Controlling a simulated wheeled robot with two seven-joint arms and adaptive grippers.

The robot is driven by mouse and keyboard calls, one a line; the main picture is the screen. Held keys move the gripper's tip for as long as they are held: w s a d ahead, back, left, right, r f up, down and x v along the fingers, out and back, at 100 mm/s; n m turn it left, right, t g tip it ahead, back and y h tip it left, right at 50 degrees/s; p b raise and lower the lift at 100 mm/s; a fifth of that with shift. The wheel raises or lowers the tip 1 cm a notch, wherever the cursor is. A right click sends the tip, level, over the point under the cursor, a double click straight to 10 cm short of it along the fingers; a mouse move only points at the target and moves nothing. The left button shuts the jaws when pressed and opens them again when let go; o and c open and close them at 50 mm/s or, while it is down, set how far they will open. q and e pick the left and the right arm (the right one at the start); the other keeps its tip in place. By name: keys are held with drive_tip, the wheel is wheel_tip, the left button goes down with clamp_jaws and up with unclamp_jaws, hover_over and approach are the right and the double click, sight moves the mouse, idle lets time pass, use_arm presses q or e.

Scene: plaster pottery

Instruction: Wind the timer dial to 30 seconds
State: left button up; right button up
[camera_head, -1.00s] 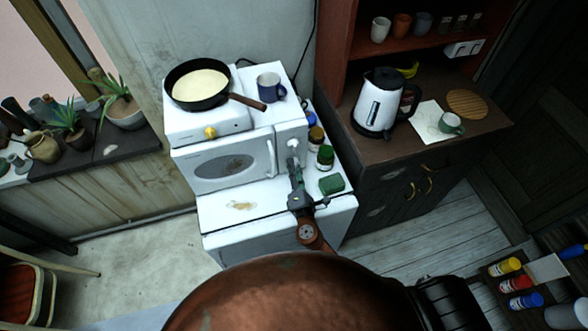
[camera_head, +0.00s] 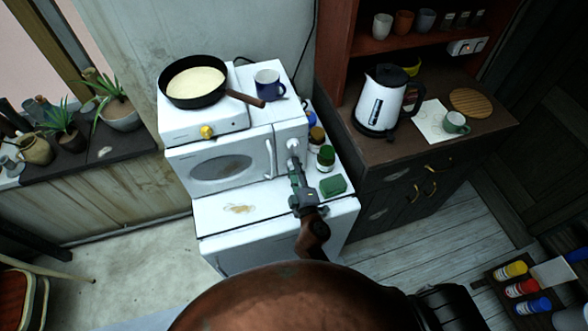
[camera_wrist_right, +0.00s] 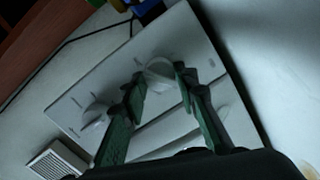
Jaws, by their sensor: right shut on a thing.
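The timer dial (camera_wrist_right: 159,71) is a round white knob on the white microwave's control panel (camera_wrist_right: 125,62). In the wrist view it sits between the fingertips of my right gripper (camera_wrist_right: 160,80), which is shut on it. A second white knob (camera_wrist_right: 93,118) stands beside it on the panel. In the head view my right gripper (camera_head: 295,165) reaches up to the panel at the right end of the microwave (camera_head: 225,165), where a white knob (camera_head: 293,144) shows just above the fingers. The dial's marks are too small to read. My left gripper is not in view.
A hot plate (camera_head: 180,128) with a frying pan (camera_head: 196,82) and a blue mug (camera_head: 268,85) are on top of the microwave. Jars (camera_head: 326,158) and a green sponge (camera_head: 333,185) are close to the right of my gripper. A kettle (camera_head: 382,100) stands on the dark cabinet.

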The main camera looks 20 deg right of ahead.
drive_tip(key=shift+m, duration=0.5)
drive_tip(key=o, duration=1.2)
drive_tip(key=shift+c, duration=0.2)
drive_tip(key=shift+s, duration=0.1)
drive_tip(key=shift+s, duration=0.35)
drive_tip(key=s, duration=0.6)
drive_tip(key=shift+s+r, duration=0.3)
drive_tip(key=shift+r, duration=0.1)
drive_tip(key=shift+a, duration=0.15)
